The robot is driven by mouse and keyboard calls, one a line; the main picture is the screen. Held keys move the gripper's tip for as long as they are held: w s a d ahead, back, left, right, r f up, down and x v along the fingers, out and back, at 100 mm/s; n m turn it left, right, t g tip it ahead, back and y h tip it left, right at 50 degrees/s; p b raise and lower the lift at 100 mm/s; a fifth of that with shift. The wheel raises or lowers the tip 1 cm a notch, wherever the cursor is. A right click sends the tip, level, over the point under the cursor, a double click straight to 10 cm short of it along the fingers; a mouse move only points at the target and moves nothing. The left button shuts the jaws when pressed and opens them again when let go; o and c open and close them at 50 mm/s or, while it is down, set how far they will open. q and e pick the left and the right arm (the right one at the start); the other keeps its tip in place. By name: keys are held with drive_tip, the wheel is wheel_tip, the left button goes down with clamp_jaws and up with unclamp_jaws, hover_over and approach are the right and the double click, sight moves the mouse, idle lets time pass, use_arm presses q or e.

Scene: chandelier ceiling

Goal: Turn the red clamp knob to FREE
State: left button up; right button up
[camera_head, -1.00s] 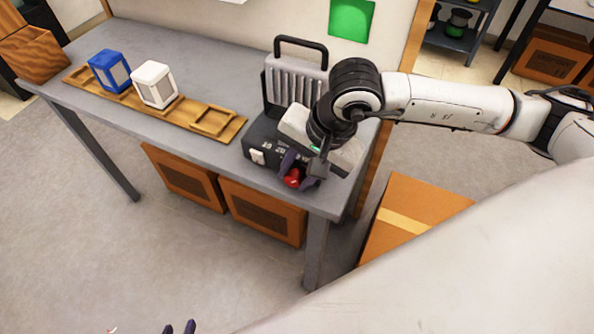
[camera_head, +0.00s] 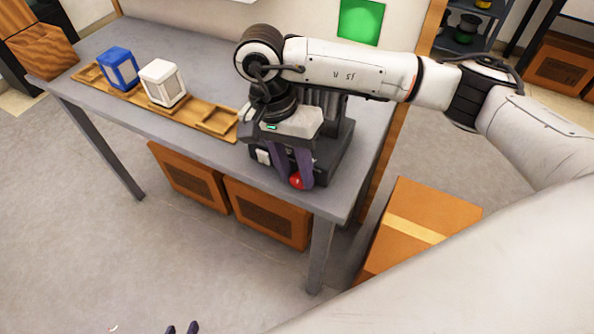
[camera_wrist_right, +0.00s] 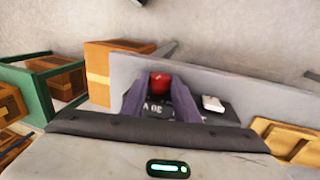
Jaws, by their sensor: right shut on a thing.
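The red clamp knob (camera_head: 297,180) is on the front of a dark device (camera_head: 336,160) at the near right end of the grey table. My right gripper (camera_head: 293,178) reaches down over the device and is shut on the knob. In the right wrist view, the red knob (camera_wrist_right: 159,82) sits between the tips of the two purple fingers (camera_wrist_right: 160,90). White lettering on the device is partly covered by the fingers, and I cannot read a FREE mark.
A white switch (camera_head: 263,157) is beside the knob on the device. A wooden tray (camera_head: 190,118) holds a blue block (camera_head: 118,68) and a white block (camera_head: 162,83) on the table's left. Cardboard boxes (camera_head: 268,212) stand underneath, and another box (camera_head: 415,228) stands right of the table.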

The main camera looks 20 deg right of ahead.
idle(0.4)
drive_tip(key=o, duration=1.1)
drive_tip(key=shift+c, duration=0.2)
wheel_tip(320, 180, up, 10)
drive_tip(key=w+a, duration=0.1)
drive_tip(key=w, duration=0.1)
drive_tip(key=shift+a, duration=0.25)
